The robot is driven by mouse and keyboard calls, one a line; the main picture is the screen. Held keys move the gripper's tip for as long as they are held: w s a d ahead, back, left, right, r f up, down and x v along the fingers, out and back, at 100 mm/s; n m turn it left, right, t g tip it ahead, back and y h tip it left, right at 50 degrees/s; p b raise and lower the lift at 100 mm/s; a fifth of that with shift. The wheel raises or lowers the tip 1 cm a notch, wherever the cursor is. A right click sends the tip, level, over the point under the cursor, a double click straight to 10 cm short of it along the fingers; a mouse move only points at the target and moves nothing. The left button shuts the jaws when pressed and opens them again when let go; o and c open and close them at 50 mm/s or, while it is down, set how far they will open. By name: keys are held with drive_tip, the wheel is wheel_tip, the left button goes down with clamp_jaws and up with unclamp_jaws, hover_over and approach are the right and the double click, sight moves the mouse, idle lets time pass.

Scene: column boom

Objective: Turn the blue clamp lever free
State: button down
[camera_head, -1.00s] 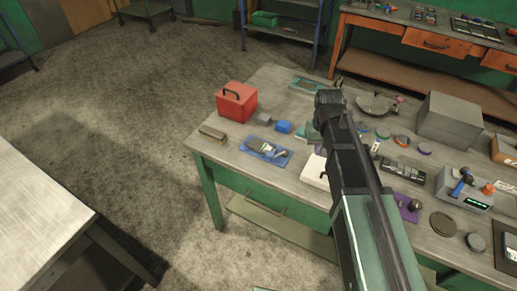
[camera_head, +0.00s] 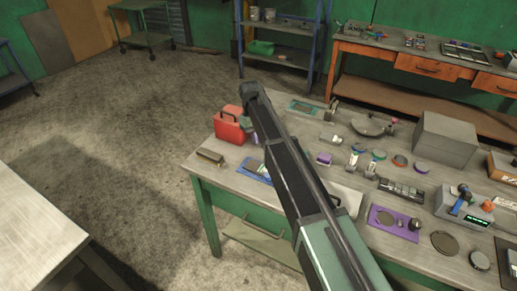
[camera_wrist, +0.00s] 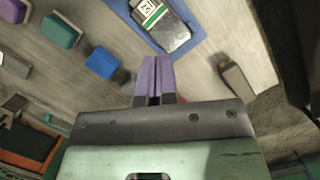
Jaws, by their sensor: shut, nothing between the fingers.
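A blue lever-like handle (camera_head: 463,197), which I take for the clamp lever, stands tilted on a grey box with a green display (camera_head: 468,207) at the right of the workbench in the head view. My gripper (camera_head: 254,137) is far to its left, by the red case, and partly hidden by my arm. In the wrist view my gripper's purple fingers (camera_wrist: 152,76) are together with nothing between them. They point down towards the bench and are apart from the lever. The lever does not show in the wrist view.
A red case (camera_head: 230,126) stands at the bench's left end. A large grey box (camera_head: 446,138) stands at the back right.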

sight(260, 169)
drive_tip(key=b+x, duration=0.8)
drive_tip(key=x, duration=0.2)
drive_tip(key=shift+w+f+b, duration=0.1)
drive_tip(key=shift+b, duration=0.25)
drive_tip(key=s, duration=0.1)
drive_tip(key=s+d, duration=0.1)
drive_tip(key=shift+s+d+r+p, duration=0.3)
drive_tip(key=shift+s+r+p, duration=0.05)
drive_tip(key=shift+r+p, duration=0.05)
drive_tip(key=shift+s+d, duration=0.2)
drive_tip(key=shift+s, duration=0.1)
